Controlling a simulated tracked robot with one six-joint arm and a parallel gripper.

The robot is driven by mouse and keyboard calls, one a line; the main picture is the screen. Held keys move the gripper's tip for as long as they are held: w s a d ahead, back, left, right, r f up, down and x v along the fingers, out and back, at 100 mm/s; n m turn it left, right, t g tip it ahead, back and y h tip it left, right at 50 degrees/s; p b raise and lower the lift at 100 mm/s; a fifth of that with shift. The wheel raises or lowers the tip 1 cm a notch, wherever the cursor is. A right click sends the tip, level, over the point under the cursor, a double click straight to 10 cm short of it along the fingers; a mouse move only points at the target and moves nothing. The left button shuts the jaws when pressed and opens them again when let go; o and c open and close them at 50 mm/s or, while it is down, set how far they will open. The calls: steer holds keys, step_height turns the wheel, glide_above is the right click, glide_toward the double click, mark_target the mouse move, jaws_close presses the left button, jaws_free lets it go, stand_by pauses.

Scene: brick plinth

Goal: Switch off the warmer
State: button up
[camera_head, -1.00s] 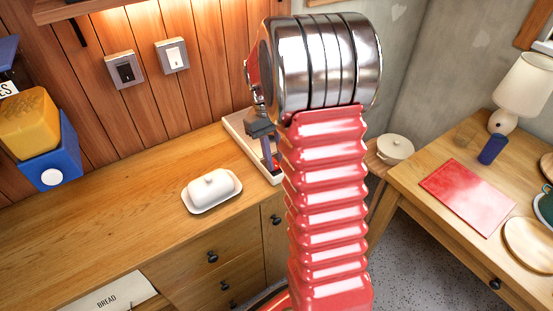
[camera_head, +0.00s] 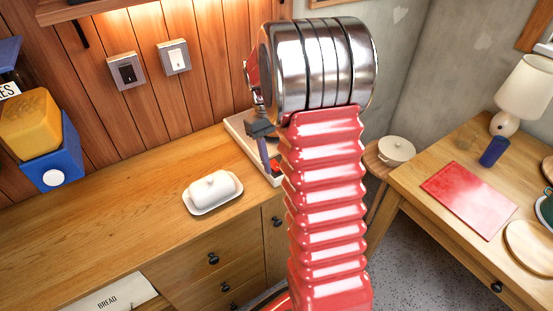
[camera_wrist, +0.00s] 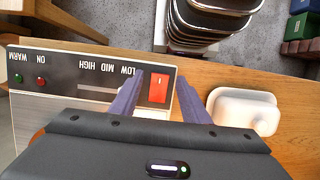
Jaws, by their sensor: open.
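The warmer (camera_head: 236,127) stands on the wooden counter, partly hidden by my arm in the head view. Its dark control panel (camera_wrist: 72,92) fills the left of the wrist view, with the lettering upside down: WARM, ON, LOW, MID, HIGH. A red rocker switch (camera_wrist: 159,87) sits at the right end of the panel. A green lamp (camera_wrist: 18,78) and a red lamp (camera_wrist: 41,81) are at the other end; I cannot tell if they are lit. My gripper (camera_wrist: 158,94) is open and empty, with one finger on each side of the switch in the picture. Contact cannot be told.
A white butter dish (camera_head: 212,191) is on the counter beside the warmer, close to the right finger in the wrist view (camera_wrist: 243,110). Two wall switches (camera_head: 126,71) (camera_head: 174,57) are above the counter. A side table (camera_head: 420,178) stands at the right.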

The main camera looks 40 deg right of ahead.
steer(key=v, duration=1.3)
steer(key=shift+r, duration=0.35)
steer(key=shift+w, duration=0.1)
steer(key=s+a+f+m+t, duration=0.2)
steer(key=a+f, duration=0.2)
steer(key=s+a+r+n+t, duration=0.1)
steer(key=s+a+r+t, duration=0.1)
steer(key=s+a, duration=0.6)
steer(key=s+a+r+n+t, duration=0.1)
steer(key=s+a+r+t, duration=0.2)
steer(key=s+a, duration=0.6)
steer(key=shift+s+a+n+t, duration=0.15)
steer(key=shift+a+n+t, duration=0.15)
steer(key=shift+a+t, duration=0.5)
